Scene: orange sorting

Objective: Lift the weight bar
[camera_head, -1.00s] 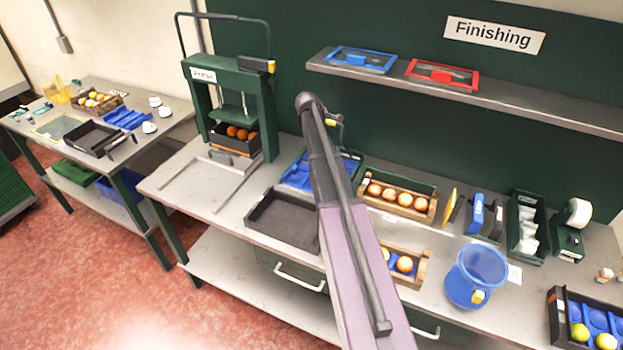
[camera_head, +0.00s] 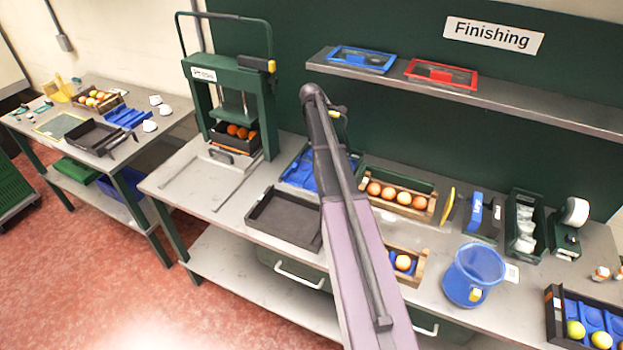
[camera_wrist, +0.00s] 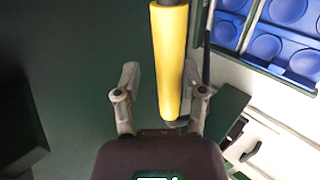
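In the wrist view a yellow cylindrical bar (camera_wrist: 170,62) runs down from the top edge, between the two fingers of my gripper (camera_wrist: 160,95). The fingers stand apart, with a clear gap on the left of the bar; the right finger is close to it, and I cannot tell whether it touches. In the head view the green press (camera_head: 264,105) stands on the bench at left, with a black bar with a yellow end (camera_head: 259,64) at its top right. I cannot tell if this is the same bar. My gripper is mostly hidden there behind my arm.
A black box with oranges (camera_head: 237,145) sits inside the press. An empty black tray (camera_head: 283,217), a blue tray (camera_head: 303,172), a wooden egg-style rack (camera_head: 398,210) and a blue bucket (camera_head: 475,285) stand on the bench. A shelf (camera_head: 490,97) juts out at right.

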